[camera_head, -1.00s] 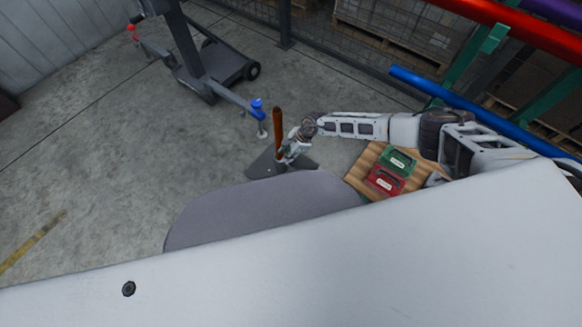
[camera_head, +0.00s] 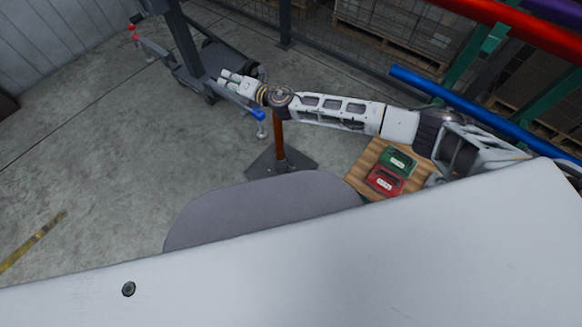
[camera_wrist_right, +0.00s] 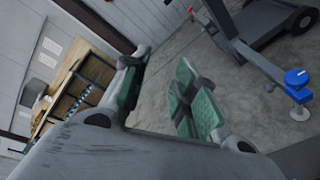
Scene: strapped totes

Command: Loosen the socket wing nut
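A blue winged knob, which looks like the socket wing nut (camera_head: 257,115), sits at the end of the grey stand's low arm in the head view. It also shows at the right edge of the right wrist view (camera_wrist_right: 297,79), on a small silver fitting. My right gripper (camera_head: 229,81) is above and left of the blue knob in the head view, apart from it. In the right wrist view its green-padded fingers (camera_wrist_right: 160,68) are spread with nothing between them. My left gripper is not in view.
A rust-brown post (camera_head: 280,145) on a dark base plate stands below my right forearm. A green tote (camera_head: 398,161) and a red tote (camera_head: 385,181) sit on a wooden board. A blue rail (camera_head: 470,105) runs at right.

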